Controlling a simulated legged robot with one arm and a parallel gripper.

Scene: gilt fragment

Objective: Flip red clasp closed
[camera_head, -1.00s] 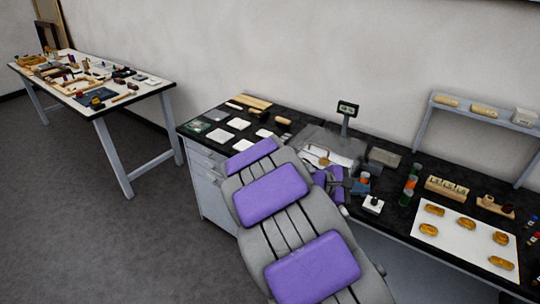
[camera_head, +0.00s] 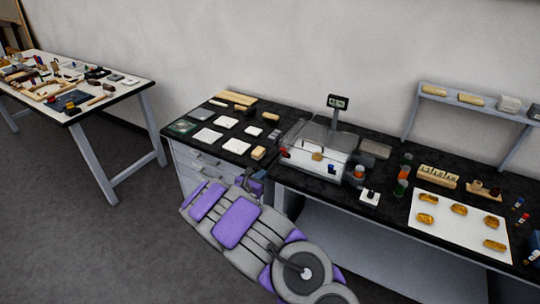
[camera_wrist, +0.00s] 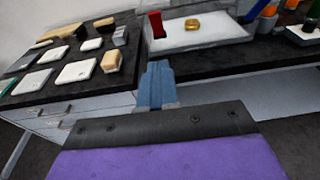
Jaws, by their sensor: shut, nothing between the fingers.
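The red clasp (camera_head: 285,153) is at the left end of a clear case (camera_head: 312,135) with a white floor on the black counter. It stands upright in the wrist view (camera_wrist: 156,25), beside a gold piece (camera_wrist: 192,24) that lies on the white floor. The gold piece also shows in the head view (camera_head: 318,156). My gripper (camera_head: 252,180) is at the counter's front edge, to the left of and nearer than the clasp, not touching it. Its blue fingers (camera_wrist: 158,70) are shut and empty in the wrist view. The clasp's hinge is too small to make out.
A display on a post (camera_head: 338,102) rises behind the case. White tiles and a tan block (camera_head: 258,153) lie to the left. Vials (camera_head: 403,182) and a white sheet (camera_head: 455,238) with gold pieces are to the right. Drawers (camera_head: 205,165) are below the counter.

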